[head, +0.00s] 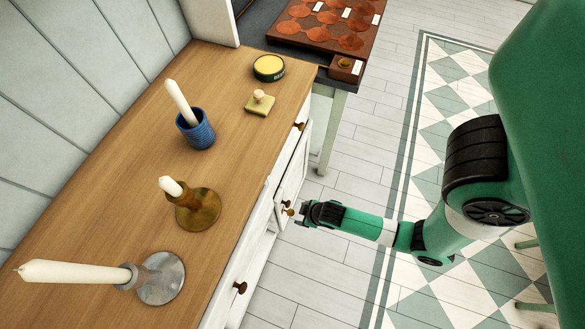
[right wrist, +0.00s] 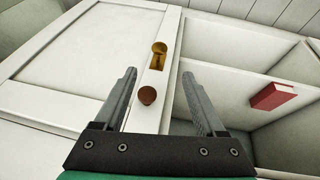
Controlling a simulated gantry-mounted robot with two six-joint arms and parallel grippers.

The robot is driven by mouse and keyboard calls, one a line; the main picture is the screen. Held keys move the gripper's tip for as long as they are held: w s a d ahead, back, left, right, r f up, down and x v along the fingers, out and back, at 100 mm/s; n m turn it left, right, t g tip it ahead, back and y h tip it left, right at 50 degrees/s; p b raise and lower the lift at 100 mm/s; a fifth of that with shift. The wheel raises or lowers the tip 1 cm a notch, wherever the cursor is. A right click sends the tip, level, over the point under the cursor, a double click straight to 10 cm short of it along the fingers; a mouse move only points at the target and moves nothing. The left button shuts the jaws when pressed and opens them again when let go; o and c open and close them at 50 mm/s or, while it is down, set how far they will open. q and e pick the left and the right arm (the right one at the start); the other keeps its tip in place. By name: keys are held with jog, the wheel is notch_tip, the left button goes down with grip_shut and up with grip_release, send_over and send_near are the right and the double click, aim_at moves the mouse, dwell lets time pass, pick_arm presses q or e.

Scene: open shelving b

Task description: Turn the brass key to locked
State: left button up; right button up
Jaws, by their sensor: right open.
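The brass key (right wrist: 158,50) sits in a brass plate on the edge strip of a white cabinet door (right wrist: 80,62), in the right wrist view. Its exact turn is too small to tell. A brown round knob (right wrist: 147,95) is on the same strip, nearer my gripper. My right gripper (right wrist: 159,73) is open and empty. Its fingers lie either side of the knob in that view, with the key beyond, between the fingertips. In the head view my right gripper (head: 306,212) is at the cabinet front, close to the small brass and brown fittings. My left gripper is not in view.
White shelves with a red book (right wrist: 272,96) show open beside the door. The wooden top (head: 120,180) above holds candle holders, a blue cup (head: 196,131) with a candle, and a yellow tin (head: 269,68). The tiled floor beside the cabinet is clear.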

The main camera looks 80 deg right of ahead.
aim_at(291, 213)
jog(key=b+x, duration=0.8)
jog(key=x, duration=0.3)
jog(key=shift+d+f, duration=0.1)
jog(key=shift+f, duration=0.25)
grip_shut()
